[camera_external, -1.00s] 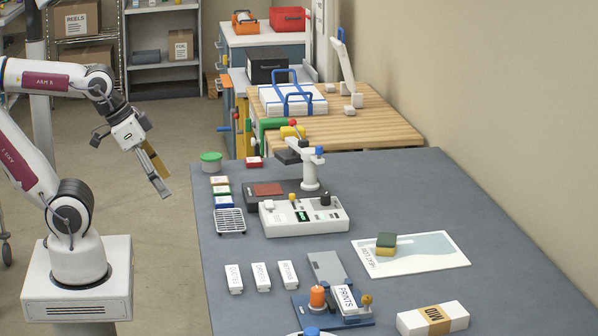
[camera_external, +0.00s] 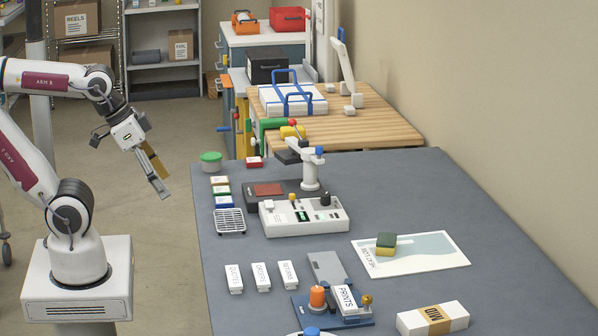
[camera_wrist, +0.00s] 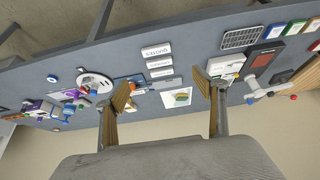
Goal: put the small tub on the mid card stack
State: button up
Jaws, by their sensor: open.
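The small tub (camera_external: 211,161) is a round white tub with a green lid. It stands upright at the far left corner of the grey table in the external view. The mid card stack (camera_external: 433,319) is a white block with a tan band marked MID, lying at the near right of the table. My gripper (camera_external: 161,187) hangs to the left of the table edge, apart from both. In the wrist view my gripper (camera_wrist: 163,90) is open, with nothing between its fingers. I cannot make out the tub or the mid stack there.
A white control unit with a lever (camera_external: 304,216) stands mid-table. Small coloured boxes (camera_external: 221,191) and a wire rack (camera_external: 229,221) lie near the tub. White card boxes (camera_external: 261,276), a blue fixture (camera_external: 333,309) and a printed sheet (camera_external: 410,254) lie nearer. The table's right side is clear.

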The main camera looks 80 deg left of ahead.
jog(key=w+a+n+t+y, duration=0.3)
jog(key=w+a+n, duration=0.2)
jog(key=w+a, duration=1.6)
jog(key=w+a+f+n+y, duration=0.25)
jog(key=w+a, duration=0.25)
jog(key=a, duration=0.3)
jog(key=n+g+y, duration=0.2)
jog(key=n+y, duration=0.3)
jog(key=y, duration=0.1)
send_over(209, 159)
jog(key=w+d, duration=0.5)
jog(key=d, duration=0.6)
jog(key=shift+h, duration=0.25)
notch_tip(209, 159, down, 13)
jog(key=shift+s+a+f, duration=0.1)
jog(key=s+a+f, duration=0.1)
jog(key=s+a, duration=0.1)
jog(key=s+a+f+n+g+y, duration=0.1)
jog(key=s+a+f, duration=0.1)
jog(key=s+a+f+g, duration=0.1)
jog(key=s+a, duration=0.1)
jog(key=a, duration=0.1)
jog(key=shift+s+f+n+y, duration=0.25)
jog(key=shift+f+y, duration=0.15)
jog(key=shift+x, duration=1.3)
